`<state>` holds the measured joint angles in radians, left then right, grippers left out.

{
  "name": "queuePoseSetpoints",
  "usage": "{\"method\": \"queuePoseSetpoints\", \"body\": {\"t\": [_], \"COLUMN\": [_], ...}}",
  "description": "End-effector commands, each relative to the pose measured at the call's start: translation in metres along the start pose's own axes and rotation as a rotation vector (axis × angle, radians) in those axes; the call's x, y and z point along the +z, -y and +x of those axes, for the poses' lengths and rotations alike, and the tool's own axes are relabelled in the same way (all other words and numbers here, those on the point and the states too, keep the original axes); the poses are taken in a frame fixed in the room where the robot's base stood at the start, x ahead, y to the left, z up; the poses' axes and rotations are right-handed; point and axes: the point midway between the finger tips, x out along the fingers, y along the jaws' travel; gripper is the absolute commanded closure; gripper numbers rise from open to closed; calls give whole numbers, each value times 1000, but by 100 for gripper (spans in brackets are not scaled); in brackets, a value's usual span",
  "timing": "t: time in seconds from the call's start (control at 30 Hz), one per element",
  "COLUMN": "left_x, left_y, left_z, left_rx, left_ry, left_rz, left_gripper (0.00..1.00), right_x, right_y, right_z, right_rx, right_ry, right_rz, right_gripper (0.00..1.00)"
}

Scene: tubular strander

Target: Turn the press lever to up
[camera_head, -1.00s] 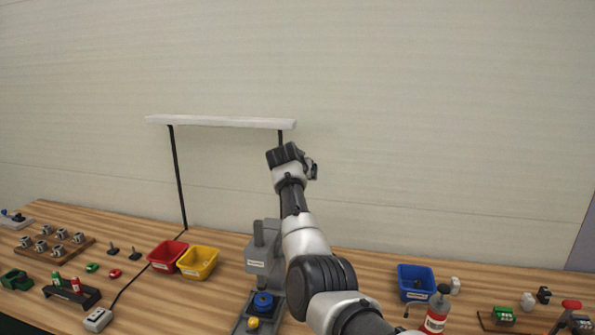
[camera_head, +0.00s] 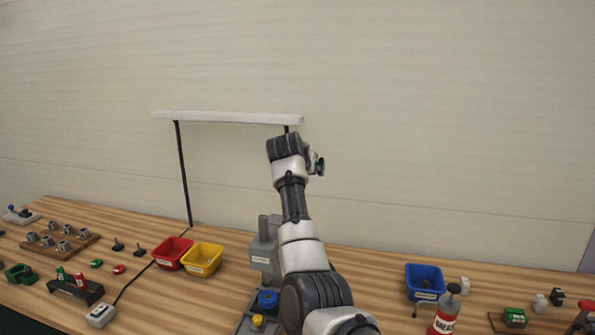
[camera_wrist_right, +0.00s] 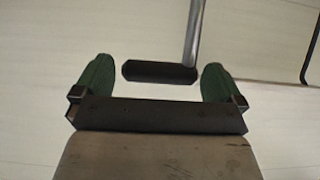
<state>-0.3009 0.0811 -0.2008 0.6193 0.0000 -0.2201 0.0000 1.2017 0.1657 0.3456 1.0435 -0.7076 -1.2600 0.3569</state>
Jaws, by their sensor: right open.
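The press (camera_head: 264,256) is a grey machine on the bench, partly covered by my right arm in the head view. In the right wrist view, the lever's black grip (camera_wrist_right: 150,71) lies crosswise, with a grey metal rod (camera_wrist_right: 194,35) running from its right end to the top edge. My right gripper (camera_wrist_right: 158,70) is open. Its green fingertips stand left and right of the black grip, with a gap on each side; the depth between them is hard to tell. In the head view, my right gripper (camera_head: 319,163) is raised above the press. My left gripper is out of view.
A red bin (camera_head: 171,253) and a yellow bin (camera_head: 203,260) stand left of the press. A blue bin (camera_head: 425,282) and a grease bottle (camera_head: 445,313) stand to the right. A lamp bar (camera_head: 225,117) on black posts is behind my right gripper.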

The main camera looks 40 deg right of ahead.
Motion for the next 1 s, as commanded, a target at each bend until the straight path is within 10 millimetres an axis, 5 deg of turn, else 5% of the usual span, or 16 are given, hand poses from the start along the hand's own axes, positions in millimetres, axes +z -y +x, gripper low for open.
{"method": "queuePoseSetpoints", "body": {"t": [0.4, 1.0], "left_x": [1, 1], "left_y": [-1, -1], "left_z": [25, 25], "left_rx": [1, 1], "left_ry": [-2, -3], "left_rz": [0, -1], "left_gripper": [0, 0], "right_x": [3, 4], "right_y": [0, 0], "right_z": [-53, -54], "right_rx": [0, 1], "right_ry": [4, 6], "right_rz": [0, -3], "right_gripper": [0, 0]}}
